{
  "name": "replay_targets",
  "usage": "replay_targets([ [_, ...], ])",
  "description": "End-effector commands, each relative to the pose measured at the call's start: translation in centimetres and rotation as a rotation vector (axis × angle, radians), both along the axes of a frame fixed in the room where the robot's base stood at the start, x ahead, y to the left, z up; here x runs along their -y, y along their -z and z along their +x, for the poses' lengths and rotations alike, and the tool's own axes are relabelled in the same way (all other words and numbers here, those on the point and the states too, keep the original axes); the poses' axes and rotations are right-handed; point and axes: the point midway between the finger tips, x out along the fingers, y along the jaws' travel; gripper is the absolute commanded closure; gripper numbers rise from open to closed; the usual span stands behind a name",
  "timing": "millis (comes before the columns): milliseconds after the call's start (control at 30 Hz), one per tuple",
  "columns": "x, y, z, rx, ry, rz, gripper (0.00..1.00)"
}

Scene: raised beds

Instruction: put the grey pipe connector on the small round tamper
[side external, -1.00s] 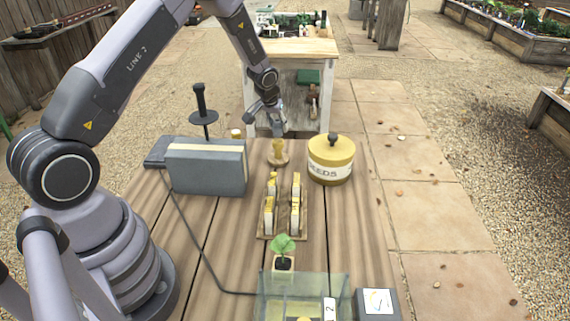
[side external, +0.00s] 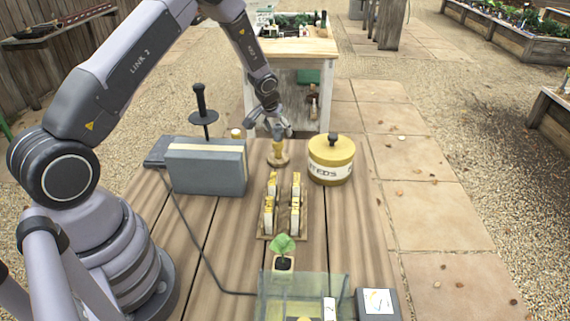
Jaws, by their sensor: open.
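The small round tamper (side external: 278,159) stands upright on the wooden table's far part, with a round pale wooden base and a yellowish handle. My gripper (side external: 270,129) is open right above it, its fingers spread around the top of the handle. A small grey piece (side external: 278,135) shows between the fingers at the handle's top. It looks like the grey pipe connector, but it blends with the grey fingers, and I cannot tell whether it rests on the handle.
A yellow seeds tin (side external: 331,160) stands close on the right, and a grey box (side external: 206,168) on the left with a black-handled tool (side external: 203,112) behind it. A wooden rack (side external: 282,227) with several packets, a seedling (side external: 283,250) and a clear bin (side external: 300,290) stand nearer.

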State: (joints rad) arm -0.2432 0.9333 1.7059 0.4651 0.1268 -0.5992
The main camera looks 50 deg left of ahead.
Motion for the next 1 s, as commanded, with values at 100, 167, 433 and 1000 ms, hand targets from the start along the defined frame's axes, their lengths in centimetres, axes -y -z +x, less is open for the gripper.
replay_targets([
  [100,0.1,-0.8,-0.2,0.001,-0.001,0.0,0.39],
  [167,0.2,-1.7,-0.4,0.003,0.0,0.001,0.39],
  [433,1.1,-7.3,-2.6,0.005,0.0,0.002,0.39],
  [1000,4.5,-19.8,-8.3,0.027,0.057,0.025,0.39],
])
